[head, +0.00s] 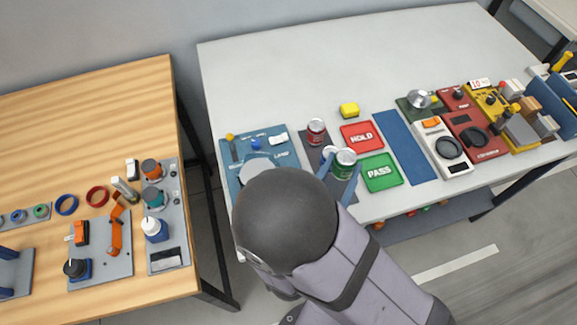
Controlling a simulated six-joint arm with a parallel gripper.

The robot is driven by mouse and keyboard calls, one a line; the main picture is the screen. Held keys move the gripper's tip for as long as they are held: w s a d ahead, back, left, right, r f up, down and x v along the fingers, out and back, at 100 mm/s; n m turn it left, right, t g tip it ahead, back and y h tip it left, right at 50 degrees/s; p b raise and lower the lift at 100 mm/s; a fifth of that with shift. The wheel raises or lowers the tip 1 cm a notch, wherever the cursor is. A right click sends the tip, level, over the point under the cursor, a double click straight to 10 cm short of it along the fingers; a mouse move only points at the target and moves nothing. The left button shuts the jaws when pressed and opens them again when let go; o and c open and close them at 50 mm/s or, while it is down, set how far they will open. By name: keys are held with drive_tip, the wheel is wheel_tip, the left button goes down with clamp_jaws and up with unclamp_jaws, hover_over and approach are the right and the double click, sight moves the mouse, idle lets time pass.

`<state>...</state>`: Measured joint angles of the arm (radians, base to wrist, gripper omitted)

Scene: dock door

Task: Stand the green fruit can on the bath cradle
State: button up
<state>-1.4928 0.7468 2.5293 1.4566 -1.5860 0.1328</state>
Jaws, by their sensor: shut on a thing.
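The green fruit can (345,161) is near the middle of the white table, seen from above with its metal lid showing. My gripper (342,169) is shut on it, with a blue finger on each side. My dark round wrist and arm hide the area below and left of the can. I cannot tell whether the can touches the surface beneath it. No part is clearly recognisable as the bath cradle; a blue panel (231,157) with a grey round part is left of the can, partly hidden by my wrist.
A red can (316,127) and another pale-lidded can (328,152) stand close by on a dark mat. A red HOLD tray (361,136) and green PASS tray (381,172) lie to the right. A yellow block (349,109) is behind. The table's back is clear.

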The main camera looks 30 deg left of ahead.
drive_tip(key=s+a+r+n+g+y, duration=0.1)
drive_tip(key=s+a+r+n+y, duration=0.15)
drive_tip(key=s+a+r, duration=0.45)
drive_tip(key=s+a+r+n+y, duration=0.15)
drive_tip(key=a+r+y, duration=0.25)
drive_tip(key=a, duration=0.4)
drive_tip(key=shift+s+a+f+p, duration=0.15)
drive_tip(key=shift+f+p, duration=0.15)
drive_tip(key=shift+f, duration=1.4)
drive_tip(key=shift+s+a+f+p, duration=0.1)
drive_tip(key=shift+f+p, duration=0.15)
drive_tip(key=shift+f, duration=1.45)
drive_tip(key=shift+s+a+f+p, duration=0.15)
drive_tip(key=shift+f+p, duration=0.15)
drive_tip(key=shift+f, duration=1.4)
drive_tip(key=shift+f, duration=0.15)
drive_tip(key=o, duration=1.1)
drive_tip(key=shift+o, duration=0.2)
drive_tip(key=shift+v, duration=2.05)
